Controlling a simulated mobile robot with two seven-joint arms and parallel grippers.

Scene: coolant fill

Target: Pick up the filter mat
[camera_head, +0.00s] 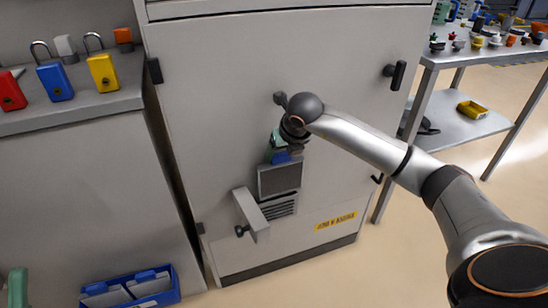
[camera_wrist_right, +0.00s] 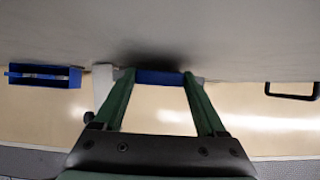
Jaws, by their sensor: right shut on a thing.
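The filter mat (camera_head: 279,180) is a dark grey square panel with a lighter rim and a blue strip along its top. It is at the cabinet door, just above the visible slats of a vent (camera_head: 279,208). I cannot tell whether it touches the vent. My right gripper (camera_head: 281,154) is shut on the blue strip from above. In the right wrist view the blue strip (camera_wrist_right: 160,77) sits between the green fingertips. A green part of what looks like my left gripper (camera_head: 17,287) shows at the lower left edge; its jaws cannot be made out.
The vent cover (camera_head: 251,215) stands swung open left of the vent. A blue bin (camera_head: 130,288) with pale-grey contents is on the floor at left. Padlocks (camera_head: 103,72) stand on the left counter. A workbench (camera_head: 470,58) is at right.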

